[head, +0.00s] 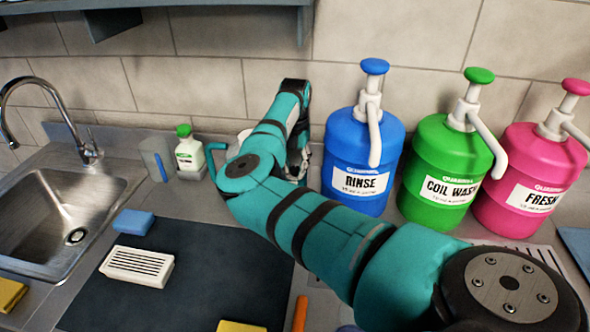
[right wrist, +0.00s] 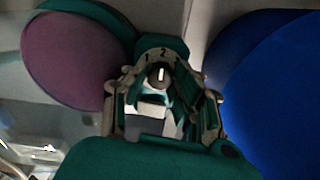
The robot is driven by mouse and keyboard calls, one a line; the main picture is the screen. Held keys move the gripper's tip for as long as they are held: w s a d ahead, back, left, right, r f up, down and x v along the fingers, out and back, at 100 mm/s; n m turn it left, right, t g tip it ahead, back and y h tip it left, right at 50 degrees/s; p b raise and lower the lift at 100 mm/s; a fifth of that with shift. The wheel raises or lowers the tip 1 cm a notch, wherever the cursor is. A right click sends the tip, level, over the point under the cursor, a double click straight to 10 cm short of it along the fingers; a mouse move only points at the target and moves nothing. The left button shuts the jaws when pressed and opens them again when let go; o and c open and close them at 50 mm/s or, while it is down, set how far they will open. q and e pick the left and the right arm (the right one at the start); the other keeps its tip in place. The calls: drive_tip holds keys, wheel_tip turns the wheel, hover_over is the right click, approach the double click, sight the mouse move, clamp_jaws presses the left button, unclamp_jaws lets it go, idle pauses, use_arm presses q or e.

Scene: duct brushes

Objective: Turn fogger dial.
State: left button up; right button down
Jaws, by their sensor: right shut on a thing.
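The fogger dial (right wrist: 157,78) is a small dark knob with a white mark, in the middle of the right wrist view. The figures 1 and 2 show on the scale above it, and the white mark stands nearly upright, below the 2. The dial sits on a teal housing (right wrist: 165,46). My right gripper (right wrist: 162,92) has its two fingers on either side of the dial and is shut on it. In the head view my own arm hides most of the fogger and the right gripper (head: 298,168). My left gripper is out of view.
The blue rinse jug (head: 352,150) stands close to the right of my gripper. A green jug (head: 437,160) and a pink jug (head: 528,165) stand beyond it. A sink (head: 60,215) is at left.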

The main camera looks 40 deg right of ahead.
sight(295, 168)
drive_tip(key=shift+n, duration=0.4)
drive_tip(key=c, duration=1.3)
unclamp_jaws()
drive_tip(key=shift+c, duration=0.2)
wheel_tip(295, 168, up, 8)
drive_tip(key=shift+f, duration=0.2)
